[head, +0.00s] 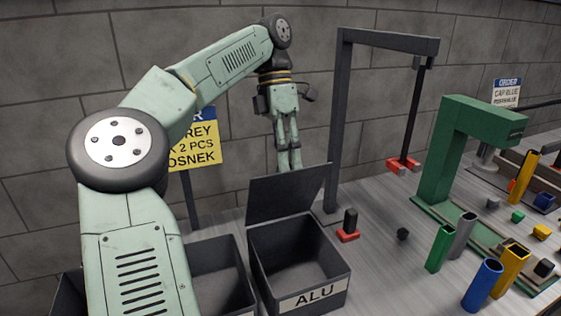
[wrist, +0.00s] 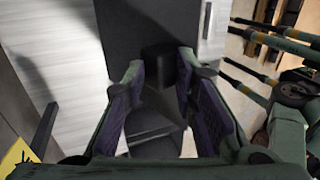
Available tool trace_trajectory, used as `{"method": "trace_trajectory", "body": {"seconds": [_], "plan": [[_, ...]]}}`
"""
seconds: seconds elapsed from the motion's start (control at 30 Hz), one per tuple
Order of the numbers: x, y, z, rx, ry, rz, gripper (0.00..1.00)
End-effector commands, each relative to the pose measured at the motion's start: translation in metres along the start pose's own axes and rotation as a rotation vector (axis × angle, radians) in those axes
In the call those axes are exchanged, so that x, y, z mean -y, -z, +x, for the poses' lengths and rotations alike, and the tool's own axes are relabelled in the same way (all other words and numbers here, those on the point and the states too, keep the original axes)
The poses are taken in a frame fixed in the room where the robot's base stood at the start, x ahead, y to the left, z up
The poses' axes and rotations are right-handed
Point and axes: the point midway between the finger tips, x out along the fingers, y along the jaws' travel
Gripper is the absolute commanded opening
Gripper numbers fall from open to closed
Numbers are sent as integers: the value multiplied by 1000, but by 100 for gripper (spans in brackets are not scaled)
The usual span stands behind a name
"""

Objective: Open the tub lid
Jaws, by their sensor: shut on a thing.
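The dark grey tub (head: 335,283) with an ALU label stands at the front middle in the head view. Its lid (head: 288,192) stands steeply raised at the back of the tub, and the inside shows empty. My gripper (head: 289,163) is at the lid's upper edge, fingers pointing down, with the tips partly hidden behind the lid. In the wrist view my gripper (wrist: 162,80) has its two purple-padded fingers on either side of a dark lid handle (wrist: 158,57) and is shut on it. The lid (wrist: 125,25) also shows there as a dark panel.
More dark bins (head: 215,270) stand left of the tub, partly behind my arm. A dark gantry frame (head: 340,115) rises to the right. A green press (head: 450,150), coloured tubes (head: 482,285) and small blocks occupy the right side. A yellow sign (head: 203,145) stands behind my arm.

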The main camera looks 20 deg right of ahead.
Motion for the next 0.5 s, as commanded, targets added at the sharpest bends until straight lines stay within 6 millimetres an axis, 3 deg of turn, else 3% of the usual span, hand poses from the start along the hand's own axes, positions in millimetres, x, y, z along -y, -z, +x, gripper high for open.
{"method": "trace_trajectory", "body": {"seconds": [0.03, 0.5], "plan": [[-16, 2, 15, -9, 6, -19, 0], [-15, -2, 18, -12, 54, -15, 0]]}}
